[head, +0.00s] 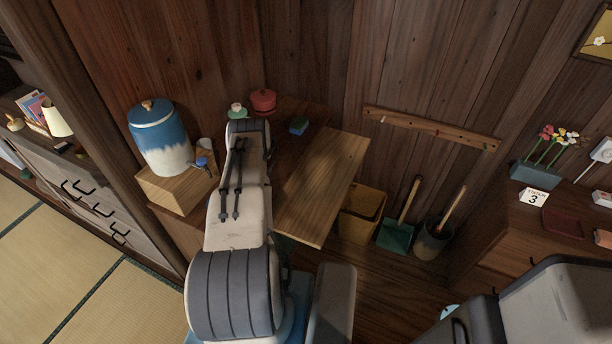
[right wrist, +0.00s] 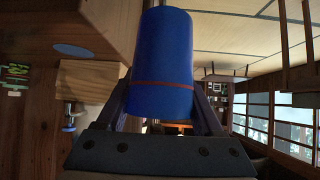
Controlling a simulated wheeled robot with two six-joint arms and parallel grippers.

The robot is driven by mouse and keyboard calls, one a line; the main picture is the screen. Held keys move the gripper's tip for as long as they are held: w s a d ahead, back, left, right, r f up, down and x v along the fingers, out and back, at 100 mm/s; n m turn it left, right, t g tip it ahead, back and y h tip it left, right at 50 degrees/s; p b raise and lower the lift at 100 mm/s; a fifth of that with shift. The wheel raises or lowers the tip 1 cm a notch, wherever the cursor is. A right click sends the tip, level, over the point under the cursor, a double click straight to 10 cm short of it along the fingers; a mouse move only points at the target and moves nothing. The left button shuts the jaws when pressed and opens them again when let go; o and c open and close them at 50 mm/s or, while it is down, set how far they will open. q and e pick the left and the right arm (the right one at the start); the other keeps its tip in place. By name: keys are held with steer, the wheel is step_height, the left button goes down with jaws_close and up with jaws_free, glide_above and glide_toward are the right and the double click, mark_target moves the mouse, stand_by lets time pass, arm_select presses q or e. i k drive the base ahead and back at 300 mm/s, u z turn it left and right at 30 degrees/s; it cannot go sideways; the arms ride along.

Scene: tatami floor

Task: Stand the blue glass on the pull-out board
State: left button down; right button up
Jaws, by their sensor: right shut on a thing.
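The blue glass (right wrist: 162,52), deep blue with a thin rust-red band, is between the fingers of my right gripper (right wrist: 160,98) in the right wrist view. That gripper is shut on it, and no support shows against the glass. The pull-out board (head: 322,190) is a pale plank sticking out from the dark cabinet in the head view, and its visible top is bare. The glass and both grippers are out of sight in the head view, where one of my arms covers part of the cabinet.
A blue-and-white jar (head: 160,140) with a tap stands on a wooden block (head: 175,190) left of my arm. A red lidded pot (head: 263,100) and a small blue item (head: 299,126) sit behind the board. A yellowish bin (head: 362,213) and green dustpan (head: 396,236) stand right of it.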

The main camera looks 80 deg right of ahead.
mark_target(312, 197)
steer(key=i, duration=0.75)
steer(key=z, duration=2.85)
